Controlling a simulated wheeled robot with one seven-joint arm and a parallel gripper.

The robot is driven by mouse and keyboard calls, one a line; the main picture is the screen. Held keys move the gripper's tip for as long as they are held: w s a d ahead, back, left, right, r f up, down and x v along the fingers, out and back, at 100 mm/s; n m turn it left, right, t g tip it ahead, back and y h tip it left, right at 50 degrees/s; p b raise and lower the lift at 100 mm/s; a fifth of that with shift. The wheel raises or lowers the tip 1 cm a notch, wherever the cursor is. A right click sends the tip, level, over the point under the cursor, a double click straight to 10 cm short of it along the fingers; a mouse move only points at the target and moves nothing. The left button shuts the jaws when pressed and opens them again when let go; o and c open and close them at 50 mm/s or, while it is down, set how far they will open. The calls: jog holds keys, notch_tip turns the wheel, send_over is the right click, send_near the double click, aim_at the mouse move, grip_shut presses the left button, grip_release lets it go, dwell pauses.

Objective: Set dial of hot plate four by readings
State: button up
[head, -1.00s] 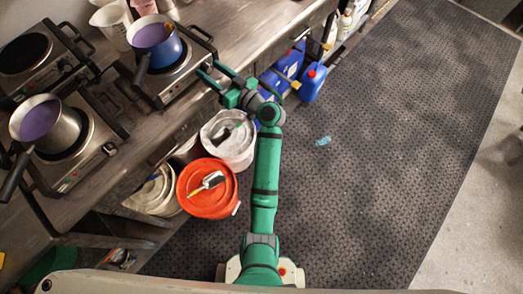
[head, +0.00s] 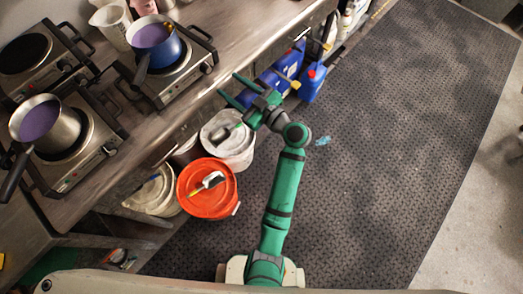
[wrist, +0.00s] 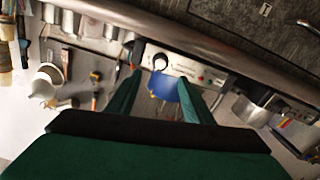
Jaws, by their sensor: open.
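My gripper (head: 229,83) is open and empty. It is off the counter's front edge, apart from the hot plate (head: 188,82) that carries a blue pot (head: 157,46) of purple liquid. In the wrist view, that pale front panel (wrist: 183,65) with a round dial (wrist: 160,62) shows beyond my fingers, and the blue pot (wrist: 164,88) shows between them. A second hot plate (head: 58,172) holds a steel pot (head: 68,125) of purple liquid. A third hot plate (head: 25,55) at the upper left is bare. I cannot tell which is number four, or read any dial setting.
Below the counter (head: 245,35) stand a white bucket (head: 236,153) and an orange-lidded bucket (head: 222,199) with a brush (head: 208,185) on it. Blue jugs (head: 311,83) stand past my gripper. The dark floor mat (head: 400,130) to the right is mostly clear.

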jog(key=s+d+f+m+t+h, duration=0.1)
jog(key=s+d+f+m+h, duration=0.3)
jog(key=s+f, duration=0.3)
jog(key=s+d+f+m+t+h, duration=0.1)
jog(key=s+d+f+m+h, duration=0.3)
jog(key=s+f, duration=0.3)
jog(key=shift+d+f+m+h, duration=0.3)
jog(key=shift+d+f+h, duration=0.45)
jog(key=shift+f, duration=0.6)
jog(key=shift+d, duration=0.1)
jog(key=shift+s, duration=0.1)
